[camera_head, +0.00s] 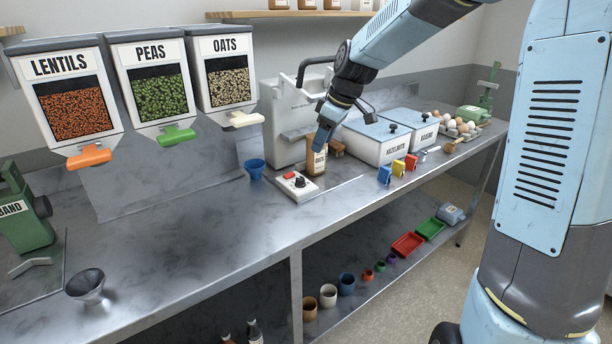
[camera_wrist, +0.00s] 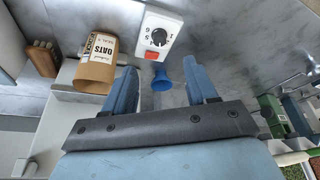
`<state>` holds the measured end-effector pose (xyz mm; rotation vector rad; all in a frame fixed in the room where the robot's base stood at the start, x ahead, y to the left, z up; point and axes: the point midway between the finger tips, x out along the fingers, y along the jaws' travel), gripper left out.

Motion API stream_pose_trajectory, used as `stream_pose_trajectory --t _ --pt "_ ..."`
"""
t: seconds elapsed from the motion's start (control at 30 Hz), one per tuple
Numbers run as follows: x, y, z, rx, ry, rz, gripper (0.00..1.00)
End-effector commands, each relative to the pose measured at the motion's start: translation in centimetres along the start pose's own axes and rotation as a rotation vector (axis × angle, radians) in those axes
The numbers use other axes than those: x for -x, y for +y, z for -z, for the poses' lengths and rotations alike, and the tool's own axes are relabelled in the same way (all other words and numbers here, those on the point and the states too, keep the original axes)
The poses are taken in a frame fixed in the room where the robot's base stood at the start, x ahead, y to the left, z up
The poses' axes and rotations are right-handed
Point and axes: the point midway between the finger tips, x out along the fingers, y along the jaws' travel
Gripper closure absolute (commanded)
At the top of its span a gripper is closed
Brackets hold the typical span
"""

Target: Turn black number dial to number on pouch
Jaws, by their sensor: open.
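The black dial (camera_head: 299,182) sits on a white control box (camera_head: 291,190) with a red button, on the steel counter. In the wrist view the dial (camera_wrist: 159,37) shows face on, with digits around it too small to read surely. A brown pouch (camera_head: 317,163) with a white OATS label stands behind and right of the box. In the wrist view the pouch (camera_wrist: 96,72) is left of the box; any number on its label is not readable. My gripper (camera_head: 327,133) is open and empty above the pouch area, and its fingers (camera_wrist: 160,66) are apart from the dial.
A blue funnel-like cup (camera_head: 255,169) stands left of the box. A white machine (camera_head: 290,120) rises behind. White bins (camera_head: 380,142) and small coloured packets (camera_head: 398,167) stand to the right. Lentils, peas and oats dispensers hang at left.

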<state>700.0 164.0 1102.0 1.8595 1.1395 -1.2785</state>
Motion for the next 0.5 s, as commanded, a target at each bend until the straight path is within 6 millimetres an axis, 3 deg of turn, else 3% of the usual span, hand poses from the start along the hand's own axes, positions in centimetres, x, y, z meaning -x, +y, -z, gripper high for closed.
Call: stream_pose_trajectory --t 0.33,0.5 --pt "-2.3 1.0 1.1 0.051 0.033 0.032 0.43" --pt "-4.8 0.8 1.1 0.050 0.032 0.034 0.43"
